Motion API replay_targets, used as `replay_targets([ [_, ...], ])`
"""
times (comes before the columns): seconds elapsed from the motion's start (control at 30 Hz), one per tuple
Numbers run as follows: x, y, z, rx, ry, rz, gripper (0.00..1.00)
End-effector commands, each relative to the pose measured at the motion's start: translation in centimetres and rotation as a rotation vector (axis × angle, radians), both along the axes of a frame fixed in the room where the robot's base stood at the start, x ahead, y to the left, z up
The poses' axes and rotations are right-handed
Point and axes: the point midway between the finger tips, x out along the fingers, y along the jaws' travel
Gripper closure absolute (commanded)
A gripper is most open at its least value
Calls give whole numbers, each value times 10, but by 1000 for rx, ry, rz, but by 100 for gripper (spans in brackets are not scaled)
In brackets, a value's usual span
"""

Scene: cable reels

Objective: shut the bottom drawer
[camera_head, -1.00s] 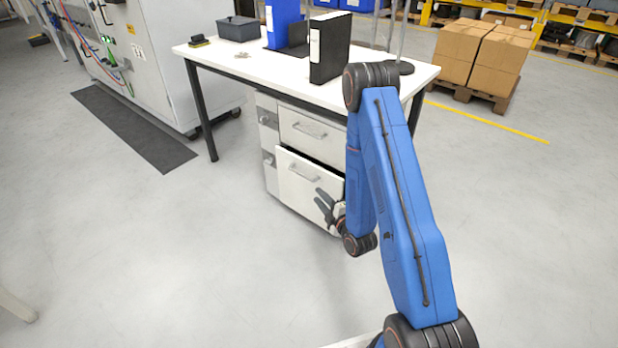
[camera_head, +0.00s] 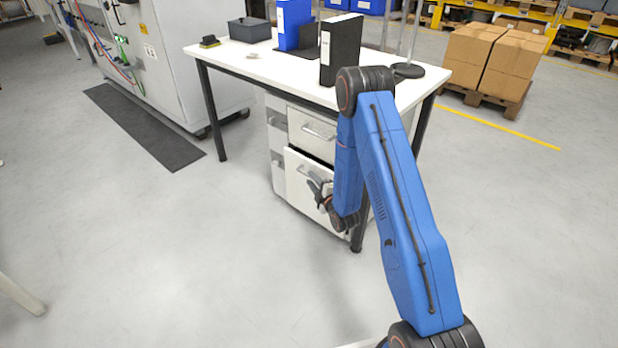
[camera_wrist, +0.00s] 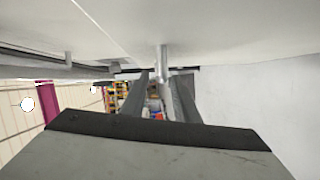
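The bottom drawer (camera_head: 298,193) is the lower pale front of the cabinet under the table. It stands out a little, with a dark gap above its front. Its handle (camera_head: 309,170) is partly hidden by my gripper. My gripper (camera_head: 318,184) is at the drawer front, near the handle; I cannot tell whether it touches. In the wrist view the two dark fingers of my gripper (camera_wrist: 158,98) are apart with background between them, and a pale surface lies close above. My arm hides the right part of the drawer.
The upper drawer (camera_head: 312,133) looks shut. The white table (camera_head: 270,66) carries binders, a grey box and a stand; its front right leg (camera_head: 361,215) is close to my arm. Floor in front is clear. Boxes on a pallet (camera_head: 495,62) stand at the back right.

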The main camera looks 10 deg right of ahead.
Motion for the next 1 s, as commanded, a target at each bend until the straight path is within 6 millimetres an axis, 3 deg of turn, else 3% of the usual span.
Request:
replay_targets([
  [0.23, 26, 7, -2, -1, 0, 1, 72],
  [0.63, 32, 8, -2, 0, 0, 1, 72],
  [0.77, 31, 8, -2, 0, 0, 0, 100],
  [1.0, 33, 6, -2, 0, 0, 0, 100],
])
